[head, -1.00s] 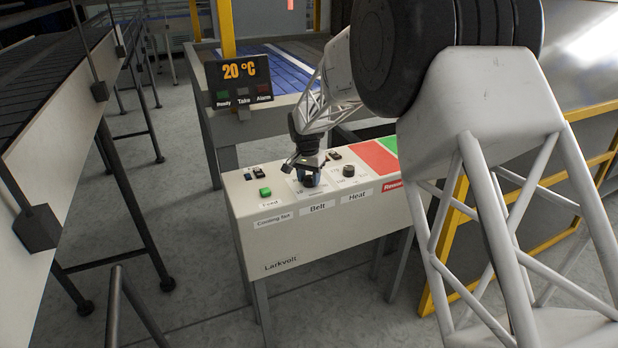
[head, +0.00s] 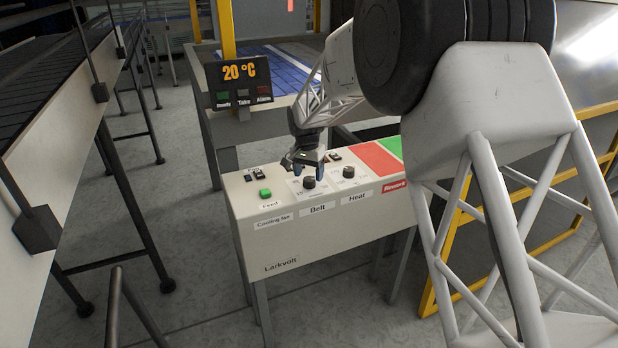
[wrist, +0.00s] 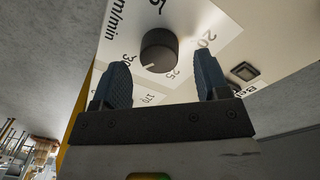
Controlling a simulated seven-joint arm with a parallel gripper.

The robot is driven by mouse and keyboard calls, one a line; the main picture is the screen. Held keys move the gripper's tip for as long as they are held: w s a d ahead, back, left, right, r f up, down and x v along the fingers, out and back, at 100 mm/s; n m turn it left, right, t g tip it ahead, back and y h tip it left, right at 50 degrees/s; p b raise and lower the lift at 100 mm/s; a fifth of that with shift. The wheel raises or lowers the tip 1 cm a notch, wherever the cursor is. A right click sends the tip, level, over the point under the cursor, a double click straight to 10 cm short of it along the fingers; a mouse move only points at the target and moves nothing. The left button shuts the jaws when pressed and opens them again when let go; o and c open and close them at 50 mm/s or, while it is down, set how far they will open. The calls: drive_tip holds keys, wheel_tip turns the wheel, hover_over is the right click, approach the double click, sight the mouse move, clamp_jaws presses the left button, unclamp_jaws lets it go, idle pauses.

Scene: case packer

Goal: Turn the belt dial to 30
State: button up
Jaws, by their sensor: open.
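The belt dial (head: 309,182) is a round black knob above the "Belt" label on the white control box. In the wrist view, the belt dial (wrist: 160,52) sits beyond my fingertips, with printed numbers around it, among them 20, 25 and 30. A white mark on its lower-left rim appears to point between 25 and 30, seemingly nearer 30; the exact value is hard to tell. My gripper (head: 307,170) is just behind and above the dial, apart from it. My gripper (wrist: 162,78) is open, with blue fingers spread and nothing between them.
The heat dial (head: 348,172) is close by on the right. A green feed button (head: 265,193) and black switches (head: 259,174) lie to the left. Red and green panels (head: 375,160) are farther right. A display (head: 239,82) reading 20 °C stands behind.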

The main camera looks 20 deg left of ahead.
sight(309, 178)
drive_tip(key=shift+a+r, duration=0.15)
drive_tip(key=shift+r, duration=2.65)
drive_tip(key=shift+d+r, duration=0.15)
drive_tip(key=shift+d, duration=0.1)
drive_tip(key=s+d+r, duration=0.5)
drive_tip(key=d, duration=0.6)
drive_tip(key=s+d+r+t, duration=0.1)
drive_tip(key=s+d+r, duration=0.45)
drive_tip(key=d, duration=0.55)
drive_tip(key=s+d+r, duration=0.4)
drive_tip(key=s+d, duration=0.1)
drive_tip(key=d, duration=0.5)
drive_tip(key=s+d+f, duration=0.1)
drive_tip(key=s+d, duration=0.5)
drive_tip(key=s, duration=0.3)
drive_tip(key=s+d+f+t, duration=0.1)
drive_tip(key=s+d, duration=0.5)
drive_tip(key=s, duration=0.4)
drive_tip(key=s+d+f, duration=0.2)
drive_tip(key=s+d, duration=0.4)
drive_tip(key=s, duration=0.4)
drive_tip(key=shift+s+d+n+t, duration=0.25)
drive_tip(key=shift+d+n+t, duration=0.05)
drive_tip(key=shift+d+n, duration=0.1)
drive_tip(key=shift+r+y, duration=0.1)
drive_tip(key=shift+y, duration=0.2)
